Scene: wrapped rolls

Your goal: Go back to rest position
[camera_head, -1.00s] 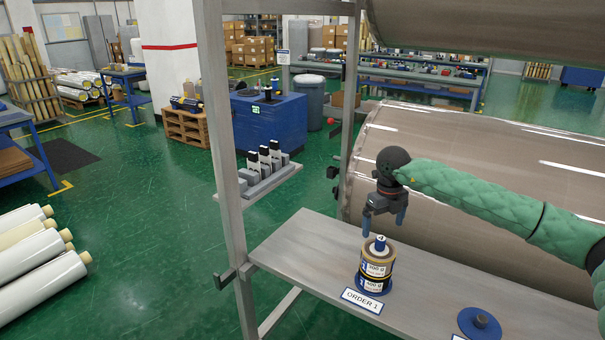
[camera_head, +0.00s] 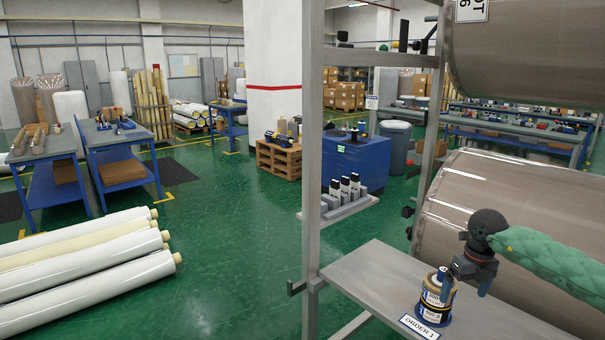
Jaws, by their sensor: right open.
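My right gripper (camera_head: 467,284) is open at the lower right, on the end of my green-sleeved arm. The stack stands upright on the grey shelf (camera_head: 371,276), behind a white "ORDER 1" card (camera_head: 419,327). Nothing shows between the fingers. My left gripper is not in view.
A metal upright (camera_head: 311,150) rises left of the shelf, with a small ledge (camera_head: 338,208) of bottle-like items. A large brown roll (camera_head: 500,215) lies behind my right arm. White rolls (camera_head: 80,270) lie at left. The green floor between is clear.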

